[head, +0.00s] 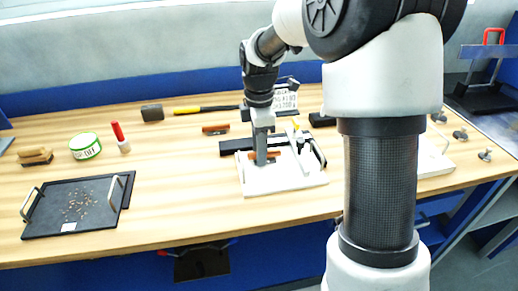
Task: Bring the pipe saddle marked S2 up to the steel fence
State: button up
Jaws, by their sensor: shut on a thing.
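My gripper (261,160) points down over a white board (262,184) near the middle of the bench. It is shut on a small copper-brown piece, which I take to be the pipe saddle (273,155); no S2 mark is legible from here. The jaws hide the middle of the piece, and I cannot tell whether it touches the board. A grey upright strip (301,143) on the board, right of the gripper, may be the steel fence. A similar copper-brown piece (215,129) lies on the bench behind and left of the board.
My arm hides bench at right. Bench between tray and board is clear.

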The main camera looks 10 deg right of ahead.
jog(key=shift+d+p, duration=0.5)
jog(key=shift+d, duration=1.45)
dwell(0.6)
jog(key=o, duration=1.4)
jog(key=shift+c, duration=0.2)
notch_tip(320, 180, up, 16)
jog(key=p, duration=0.4)
jog(key=s+a+r+m+t, duration=0.1)
jog(key=s+r+m+t, duration=0.15)
jog(key=s+m, duration=0.35)
jog(key=s+a+r+m+t, duration=0.1)
jog(key=s+r+m, duration=0.2)
jog(key=s, duration=0.4)
jog(key=s+f+m+t, duration=0.2)
jog(key=s+f+m, duration=0.2)
jog(key=s+m, duration=0.55)
notch_tip(320, 180, up, 13)
jog(key=p, duration=1.3)
jog(key=shift+s+a, duration=0.15)
jog(key=shift+s, duration=0.1)
